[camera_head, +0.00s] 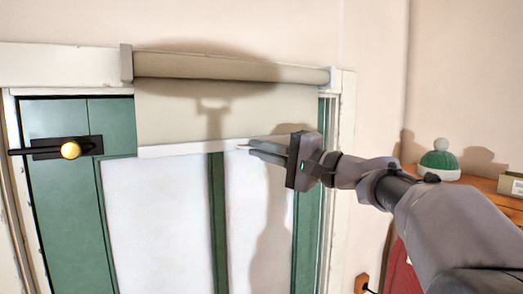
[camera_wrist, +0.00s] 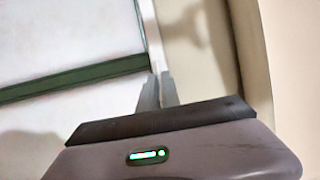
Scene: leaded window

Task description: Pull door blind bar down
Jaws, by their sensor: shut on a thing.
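The door blind (camera_head: 215,110) hangs partly unrolled from its roller (camera_head: 225,67) over the top of the green door (camera_head: 70,200). Its white bar (camera_head: 190,147) runs along the lower edge of the fabric. My gripper (camera_head: 248,147) reaches in from the right and is shut on the bar, right of the bar's middle. In the wrist view the two fingers (camera_wrist: 156,88) close on the white bar (camera_wrist: 152,40), with the blind fabric (camera_wrist: 195,40) to the right. The fingers hide the gripped stretch of bar.
A door handle with a brass knob (camera_head: 71,150) is at the left. The white door frame (camera_head: 345,130) stands at the right. A green and white knit hat (camera_head: 440,162) sits on a wooden cabinet (camera_head: 485,190) at the right. Below the bar, the glass panes (camera_head: 160,220) are uncovered.

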